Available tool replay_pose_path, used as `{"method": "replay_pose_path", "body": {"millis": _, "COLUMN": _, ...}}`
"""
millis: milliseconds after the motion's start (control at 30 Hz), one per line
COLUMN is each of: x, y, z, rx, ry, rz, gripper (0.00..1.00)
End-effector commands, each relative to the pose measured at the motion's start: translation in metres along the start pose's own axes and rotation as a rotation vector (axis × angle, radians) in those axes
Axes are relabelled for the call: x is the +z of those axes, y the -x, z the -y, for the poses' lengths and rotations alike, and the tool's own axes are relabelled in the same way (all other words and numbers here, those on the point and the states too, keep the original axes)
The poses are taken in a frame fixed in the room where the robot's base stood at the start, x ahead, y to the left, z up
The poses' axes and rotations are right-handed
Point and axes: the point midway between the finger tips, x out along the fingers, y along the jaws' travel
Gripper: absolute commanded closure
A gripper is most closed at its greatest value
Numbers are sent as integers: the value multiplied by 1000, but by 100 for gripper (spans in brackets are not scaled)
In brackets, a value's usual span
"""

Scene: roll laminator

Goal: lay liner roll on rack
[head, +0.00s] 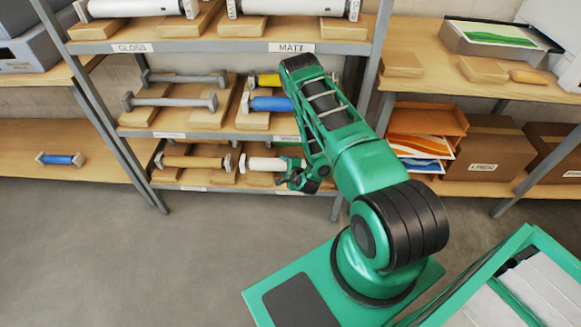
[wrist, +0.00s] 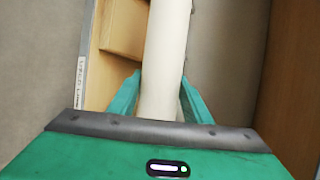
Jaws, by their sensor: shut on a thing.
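A pale cream-white roll, which I take as the liner roll (head: 262,164), is at the right end of the rack's lowest shelf, over wooden blocks. My green gripper (head: 292,178) is at its right end. In the wrist view the roll (wrist: 166,45) runs up between the two fingers of my gripper (wrist: 160,98), which are shut on it. My gripper hides its near end. I cannot tell whether the roll rests fully on the blocks. The rack (head: 225,135) has grey posts and wooden shelves.
A tan roll (head: 195,162) lies on blocks just left of the white roll. Blue (head: 271,104) and yellow (head: 268,80) rolls and grey bars (head: 170,100) sit on the shelf above. Cardboard boxes (head: 485,150) stand to the right. The floor (head: 130,260) in front is clear.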

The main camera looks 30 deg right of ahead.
Motion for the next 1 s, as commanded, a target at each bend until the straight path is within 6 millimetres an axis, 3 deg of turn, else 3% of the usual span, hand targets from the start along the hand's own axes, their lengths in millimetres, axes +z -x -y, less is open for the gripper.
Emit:
{"method": "replay_pose_path", "body": {"millis": 200, "x": -38, "y": -37, "z": 3, "rx": -6, "ry": -4, "rz": -8, "gripper": 100}}
{"method": "replay_pose_path", "body": {"millis": 400, "x": -61, "y": -64, "z": 4, "rx": -5, "ry": -6, "rz": -10, "gripper": 100}}
{"method": "replay_pose_path", "body": {"millis": 667, "x": -70, "y": -76, "z": 1, "rx": -4, "ry": -6, "rz": -10, "gripper": 100}}
{"method": "replay_pose_path", "body": {"millis": 1000, "x": -77, "y": -94, "z": -28, "rx": -5, "ry": -6, "rz": -9, "gripper": 100}}
